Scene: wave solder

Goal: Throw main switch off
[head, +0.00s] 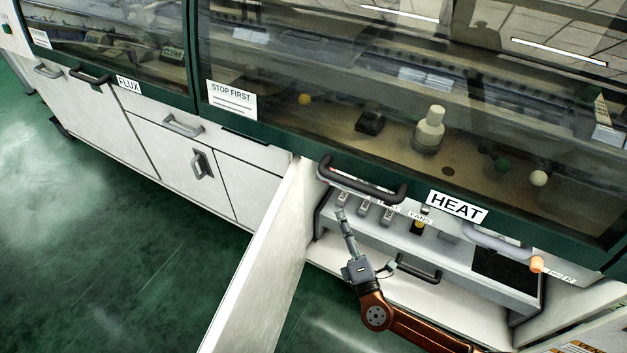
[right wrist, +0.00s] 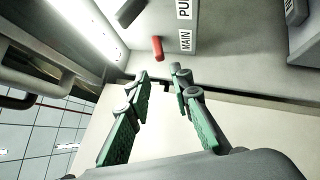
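The main switch (right wrist: 157,48) is a short red lever in the right wrist view, beside a label reading MAIN (right wrist: 187,40) on a grey panel. My right gripper (right wrist: 160,74) is open, its two green-padded fingers apart, with the lever just beyond the fingertips and roughly in line with the gap. I see no contact. In the head view my right gripper (head: 342,216) points up at the left end of the grey switch panel (head: 455,248) inside an open cabinet. I cannot pick out the red lever there. My left gripper is not in view.
An open white door (head: 262,255) stands just left of my right gripper. A dark handle (head: 362,184) overhangs the panel, beneath the green machine edge with a HEAT label (head: 457,206). Other switches (head: 387,214) sit to the right. The green floor (head: 110,240) at left is clear.

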